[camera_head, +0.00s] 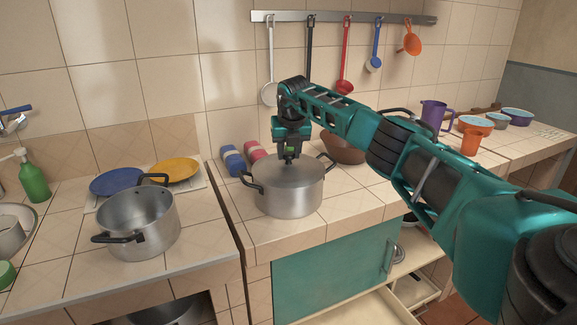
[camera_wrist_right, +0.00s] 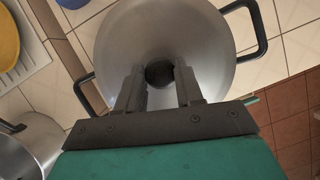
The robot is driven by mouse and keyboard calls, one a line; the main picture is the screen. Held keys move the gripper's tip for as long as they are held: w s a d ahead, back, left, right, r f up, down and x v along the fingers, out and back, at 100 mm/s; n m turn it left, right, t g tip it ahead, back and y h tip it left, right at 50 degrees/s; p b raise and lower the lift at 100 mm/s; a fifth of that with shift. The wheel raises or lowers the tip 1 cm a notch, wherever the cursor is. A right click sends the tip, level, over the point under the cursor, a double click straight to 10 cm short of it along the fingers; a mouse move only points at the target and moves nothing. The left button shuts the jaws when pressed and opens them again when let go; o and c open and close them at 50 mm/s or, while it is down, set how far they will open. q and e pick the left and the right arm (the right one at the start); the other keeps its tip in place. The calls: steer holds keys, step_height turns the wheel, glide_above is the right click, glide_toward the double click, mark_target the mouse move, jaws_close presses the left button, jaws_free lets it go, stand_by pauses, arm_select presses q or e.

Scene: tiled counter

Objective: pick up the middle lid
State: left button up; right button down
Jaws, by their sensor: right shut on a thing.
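The middle lid (camera_head: 289,170) is a grey metal disc lying on a steel pot (camera_head: 290,200) with black side handles, on the raised middle counter. In the right wrist view the lid (camera_wrist_right: 203,40) fills the middle, with its dark round knob (camera_wrist_right: 159,74) between my fingers. My right gripper (camera_head: 290,155) points straight down and is shut on the lid's knob; it also shows in the right wrist view (camera_wrist_right: 158,85). The lid looks level on the pot's rim, and I see no clear gap. My left gripper is not in view.
An open steel pot (camera_head: 140,225) stands on the lower left counter, near blue (camera_head: 116,181) and yellow (camera_head: 174,169) plates. A brown bowl (camera_head: 343,149) sits behind the lidded pot, partly hidden by my right arm. Utensils hang on a rail (camera_head: 345,17) above.

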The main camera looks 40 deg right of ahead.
mark_target(288, 154)
steer(key=shift+r, duration=0.1)
step_height(288, 154, up, 9)
steer(key=shift+f+b, duration=0.35)
steer(key=shift+f, duration=2.8)
steer(key=shift+f+p, duration=0.15)
steer(key=shift+p, duration=0.2)
stand_by(0.7)
steer(key=shift+c, duration=0.8)
jaws_free()
